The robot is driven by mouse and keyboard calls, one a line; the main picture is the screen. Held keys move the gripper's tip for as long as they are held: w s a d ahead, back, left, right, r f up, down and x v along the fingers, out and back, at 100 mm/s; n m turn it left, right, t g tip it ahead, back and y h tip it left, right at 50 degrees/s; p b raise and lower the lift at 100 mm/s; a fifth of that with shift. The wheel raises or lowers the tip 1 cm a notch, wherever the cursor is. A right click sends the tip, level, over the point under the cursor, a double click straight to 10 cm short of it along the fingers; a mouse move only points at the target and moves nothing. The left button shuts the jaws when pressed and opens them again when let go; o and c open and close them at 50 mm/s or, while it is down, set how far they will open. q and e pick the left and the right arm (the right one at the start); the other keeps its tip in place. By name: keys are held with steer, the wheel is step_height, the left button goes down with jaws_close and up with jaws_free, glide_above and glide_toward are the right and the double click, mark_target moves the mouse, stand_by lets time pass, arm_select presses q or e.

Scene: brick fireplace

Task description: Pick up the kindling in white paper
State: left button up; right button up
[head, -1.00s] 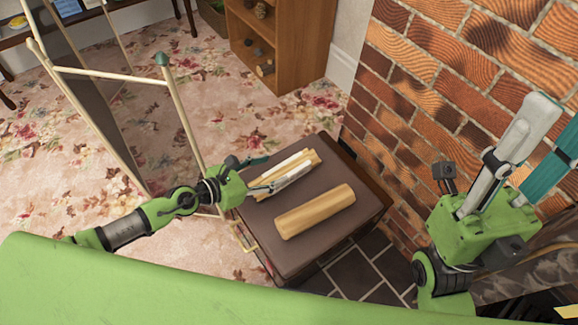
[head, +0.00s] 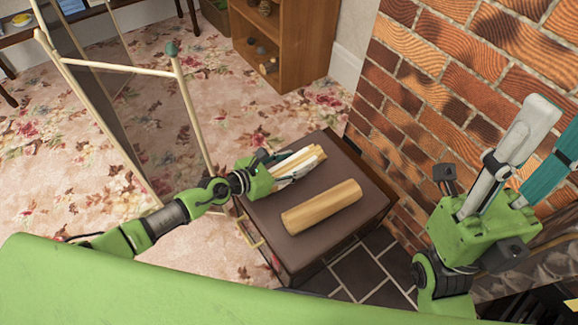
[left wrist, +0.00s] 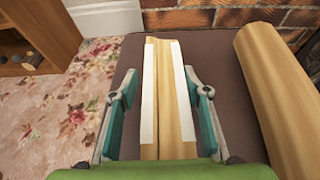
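The kindling in white paper (head: 306,156) is a bundle of pale sticks with white strips along it, lying on the brown top of a low cabinet. My left gripper (head: 287,170) is at its near end. In the left wrist view the kindling (left wrist: 167,85) lies between the two teal and grey fingers of my left gripper (left wrist: 160,98). The fingers are spread, with a clear gap on the left and a narrower one on the right. My right gripper (head: 550,145) is raised before the brick wall, its fingers apart and empty.
A thick round log (head: 322,206) lies on the cabinet top (head: 300,240), to the right of the kindling. A wooden-framed screen (head: 180,115) stands close to my left arm. The brick wall (head: 440,110) rises on the right. A wooden shelf (head: 290,45) stands behind.

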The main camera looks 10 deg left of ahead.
arm_select(q)
steer(key=c, duration=0.7)
steer(key=shift+r, duration=0.1)
